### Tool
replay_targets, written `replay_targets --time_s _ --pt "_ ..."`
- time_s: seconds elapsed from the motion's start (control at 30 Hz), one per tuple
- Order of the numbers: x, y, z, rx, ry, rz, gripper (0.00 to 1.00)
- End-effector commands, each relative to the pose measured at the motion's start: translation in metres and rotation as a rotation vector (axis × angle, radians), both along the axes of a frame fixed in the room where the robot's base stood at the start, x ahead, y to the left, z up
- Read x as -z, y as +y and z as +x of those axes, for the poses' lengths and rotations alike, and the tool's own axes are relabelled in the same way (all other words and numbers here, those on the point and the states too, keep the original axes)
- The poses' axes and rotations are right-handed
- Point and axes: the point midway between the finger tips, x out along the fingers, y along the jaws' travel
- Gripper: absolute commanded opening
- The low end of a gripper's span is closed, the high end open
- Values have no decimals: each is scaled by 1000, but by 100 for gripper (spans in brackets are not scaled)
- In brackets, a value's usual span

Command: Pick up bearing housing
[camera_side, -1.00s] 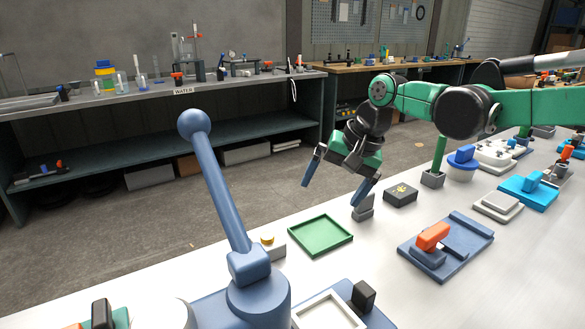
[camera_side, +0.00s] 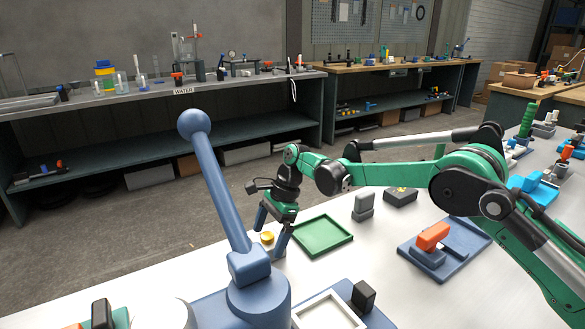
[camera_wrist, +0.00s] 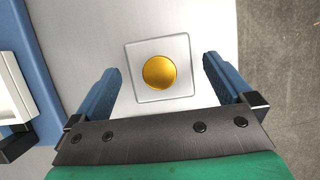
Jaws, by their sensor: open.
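A pale grey square block with a round gold top, which I take for the bearing housing (camera_wrist: 160,71), sits on the white bench in the wrist view. In the side view the housing (camera_side: 267,239) is partly covered by my fingers, and its gold top shows between them. My gripper (camera_side: 268,241) is open and empty, pointing down over the housing. In the wrist view the two blue fingers lie left and right of the block, with a gap on each side. I cannot tell exactly how far the fingertips are above the bench.
A blue lever post (camera_side: 222,190) with a ball top rises close left of my gripper. A green tray (camera_side: 322,236) lies just right. Beyond it stand a grey upright block (camera_side: 363,206), a dark block (camera_side: 400,197) and a blue fixture with an orange part (camera_side: 433,236).

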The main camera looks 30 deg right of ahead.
Motion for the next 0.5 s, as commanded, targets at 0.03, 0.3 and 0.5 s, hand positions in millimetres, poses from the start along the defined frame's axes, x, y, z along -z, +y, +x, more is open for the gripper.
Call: replay_targets --time_s 0.03,0.3,0.5 --pt "6 3 0 -1 0 0 100" --pt "18 7 0 -1 -1 -1 100" --pt "17 7 0 -1 -1 -1 83"
